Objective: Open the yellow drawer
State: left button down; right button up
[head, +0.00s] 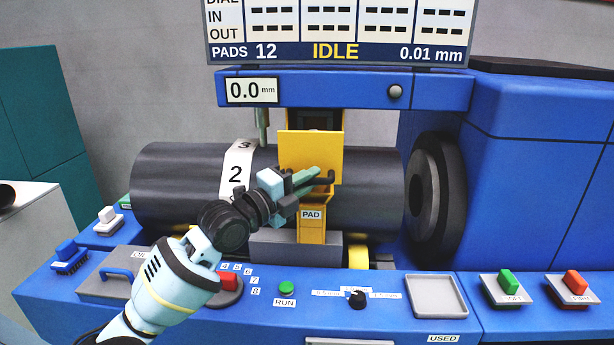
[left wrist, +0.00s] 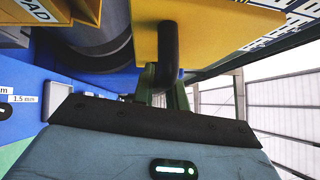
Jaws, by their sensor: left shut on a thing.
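The yellow drawer (head: 310,148) is the square yellow front at the middle of the blue machine, before the dark cylinder. Its dark bar handle (head: 328,181) is low on the front, partly hidden by my gripper. My left gripper (head: 312,180) reaches up from the lower left and is shut on the handle. In the left wrist view, the yellow front (left wrist: 215,28) fills the top, and the handle (left wrist: 168,45) runs down between the green fingers (left wrist: 162,88). A dark gap shows above the front's top edge; how far the drawer stands out is hard to tell. My right gripper is not in view.
The dark cylinder (head: 375,190) carries a white numbered band. A yellow PAD holder (head: 312,225) is just below the drawer. The blue console in front has a green RUN button (head: 286,287), a knob (head: 357,299) and an empty grey USED tray (head: 436,297).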

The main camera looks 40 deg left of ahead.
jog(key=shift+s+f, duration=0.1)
pick_arm(q)
jog(key=c, duration=1.4)
grip_release()
jog(key=shift+s, duration=0.15)
